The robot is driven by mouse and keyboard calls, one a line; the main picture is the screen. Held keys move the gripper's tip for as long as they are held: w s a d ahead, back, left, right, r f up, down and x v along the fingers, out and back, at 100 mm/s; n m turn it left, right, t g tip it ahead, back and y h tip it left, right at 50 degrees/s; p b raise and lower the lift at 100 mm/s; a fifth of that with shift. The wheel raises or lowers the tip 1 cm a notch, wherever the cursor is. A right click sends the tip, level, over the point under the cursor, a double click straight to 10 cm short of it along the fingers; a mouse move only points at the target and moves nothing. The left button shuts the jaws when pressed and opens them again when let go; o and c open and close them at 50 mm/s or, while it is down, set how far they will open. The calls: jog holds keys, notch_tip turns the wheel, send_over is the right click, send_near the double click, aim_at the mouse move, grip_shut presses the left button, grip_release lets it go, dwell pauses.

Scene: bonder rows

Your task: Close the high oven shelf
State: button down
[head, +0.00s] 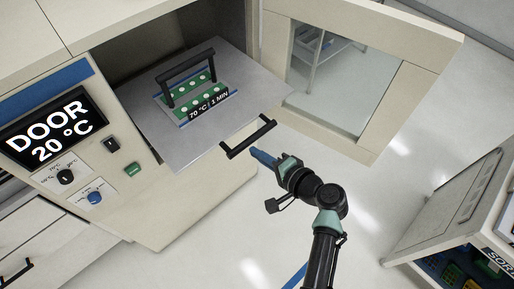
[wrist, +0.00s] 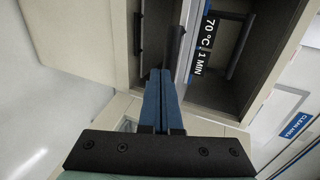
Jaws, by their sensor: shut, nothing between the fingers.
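The oven shelf (head: 185,148) is a grey metal plate pulled part way out of the oven (head: 120,45), with a black bar handle (head: 248,139) on its front edge. A carrier with a black handle and green boards (head: 190,92) sits on the shelf, labelled 70 °C, 1 MIN; the label (wrist: 203,45) also shows in the wrist view. My gripper (head: 257,154) is shut and empty, its blue fingertips just in front of the shelf handle. In the wrist view the closed fingers (wrist: 161,95) point at the shelf front; whether they touch the handle I cannot tell.
The oven door (head: 375,85), with a window, stands open to the right of the shelf. A control panel (head: 60,125) reading DOOR 20 °C is at the left. Another cabinet (head: 460,205) stands at the lower right. The floor between is clear.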

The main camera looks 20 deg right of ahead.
jog(key=shift+w+a, duration=0.15)
jog(key=shift+w, duration=0.15)
